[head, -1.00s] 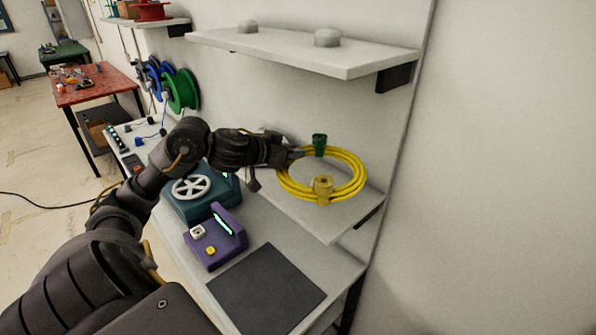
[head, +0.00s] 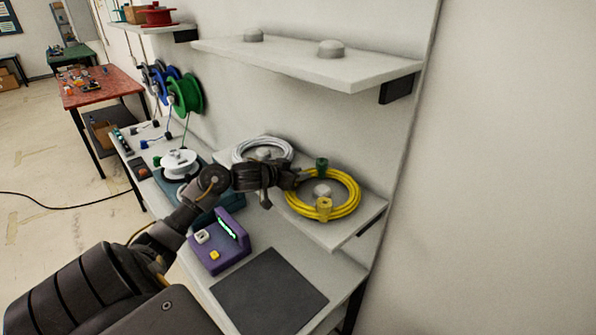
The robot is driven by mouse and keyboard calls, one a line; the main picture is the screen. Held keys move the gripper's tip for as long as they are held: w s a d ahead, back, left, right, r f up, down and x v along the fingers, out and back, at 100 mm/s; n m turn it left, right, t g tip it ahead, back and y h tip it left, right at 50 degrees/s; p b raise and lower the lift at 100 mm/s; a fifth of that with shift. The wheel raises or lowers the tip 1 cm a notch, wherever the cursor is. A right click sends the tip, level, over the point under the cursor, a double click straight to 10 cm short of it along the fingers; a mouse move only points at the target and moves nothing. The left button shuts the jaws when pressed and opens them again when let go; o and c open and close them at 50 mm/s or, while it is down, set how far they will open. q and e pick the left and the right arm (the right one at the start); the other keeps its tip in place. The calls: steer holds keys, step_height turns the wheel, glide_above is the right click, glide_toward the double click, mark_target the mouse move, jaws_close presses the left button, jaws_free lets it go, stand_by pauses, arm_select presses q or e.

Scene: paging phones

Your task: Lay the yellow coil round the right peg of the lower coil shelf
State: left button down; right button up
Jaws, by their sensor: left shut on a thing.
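The yellow coil (head: 345,210) is a ring of cable with a green connector (head: 321,164) at the back and a yellow plug (head: 324,207) at the front. It surrounds the right peg (head: 322,190) of the lower coil shelf (head: 345,236), and the grey peg top shows inside the ring. The coil looks flat and low over the shelf; I cannot tell whether all of it touches. My left gripper (head: 299,178) is shut on the left side of the coil. My right gripper is out of view.
A white coil (head: 240,152) lies round the left peg (head: 263,153) of the same shelf. The upper shelf (head: 320,64) overhangs with two bare pegs. Below are a purple device (head: 220,250), a dark mat (head: 268,290) and a white reel (head: 180,160) on a teal box.

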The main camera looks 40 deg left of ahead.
arm_select(q)
steer(key=c, duration=1.2)
jaws_free()
steer(key=shift+o, duration=0.2)
steer(key=shift+s+r, duration=0.15)
steer(key=shift+s, duration=0.4)
steer(key=b+v, duration=0.2)
steer(key=v, duration=0.8)
steer(key=shift+s+r, duration=0.2)
steer(key=shift+s, duration=0.15)
steer(key=shift+s+a, duration=0.1)
